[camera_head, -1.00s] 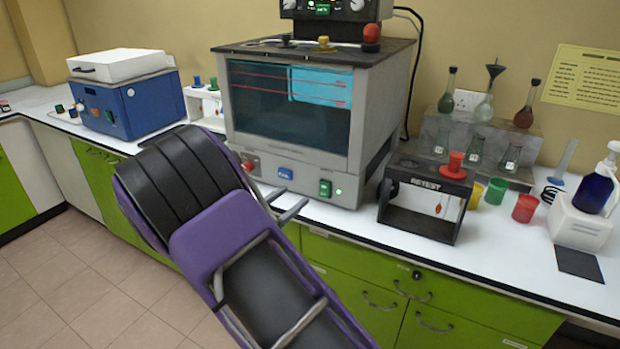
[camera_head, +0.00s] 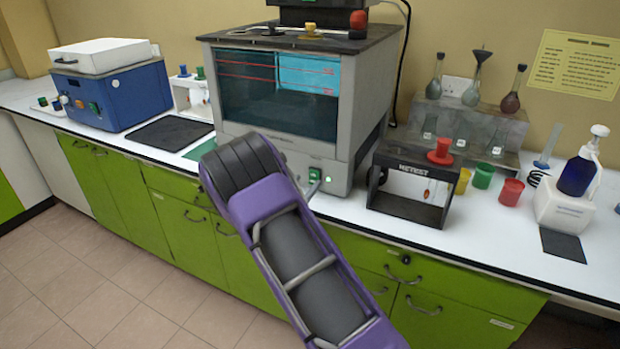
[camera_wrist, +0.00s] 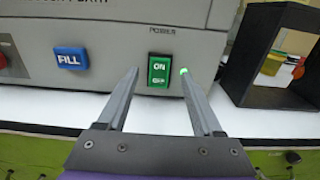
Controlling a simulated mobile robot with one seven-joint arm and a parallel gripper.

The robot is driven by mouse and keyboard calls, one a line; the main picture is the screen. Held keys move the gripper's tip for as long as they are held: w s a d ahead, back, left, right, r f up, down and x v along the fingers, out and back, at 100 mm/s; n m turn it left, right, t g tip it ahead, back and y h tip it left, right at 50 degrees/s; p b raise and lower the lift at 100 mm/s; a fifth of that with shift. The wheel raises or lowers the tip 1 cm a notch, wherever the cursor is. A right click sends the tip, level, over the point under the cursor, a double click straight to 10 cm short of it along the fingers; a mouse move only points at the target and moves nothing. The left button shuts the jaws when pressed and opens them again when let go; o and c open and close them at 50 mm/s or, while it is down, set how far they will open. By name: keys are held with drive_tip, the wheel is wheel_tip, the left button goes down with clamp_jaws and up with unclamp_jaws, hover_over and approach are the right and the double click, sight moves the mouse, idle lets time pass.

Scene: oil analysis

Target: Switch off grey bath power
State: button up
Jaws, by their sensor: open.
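The grey bath (camera_head: 345,110) stands on the white counter, with a dark glass front. Its green power switch (camera_wrist: 159,71), marked ON and OFF under the word POWER, is on the lower front panel. A small green light (camera_wrist: 183,71) beside it glows. The switch also shows in the head view (camera_head: 315,175). My gripper (camera_wrist: 161,82) is open and empty, its two fingers pointing at the panel with the switch between them in the wrist view. I cannot tell whether a finger touches the panel. In the head view my arm hides the bath's lower left front.
A blue FILL button (camera_wrist: 71,58) and a red knob (camera_wrist: 4,62) are left of the switch. A black-framed RETEST stand (camera_head: 415,190) is close on the right. A blue bath (camera_head: 112,95) is far left. Cups and flasks stand at right.

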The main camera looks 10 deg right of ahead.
sight(313, 174)
drive_tip(key=shift+x, duration=1.85)
clamp_jaws()
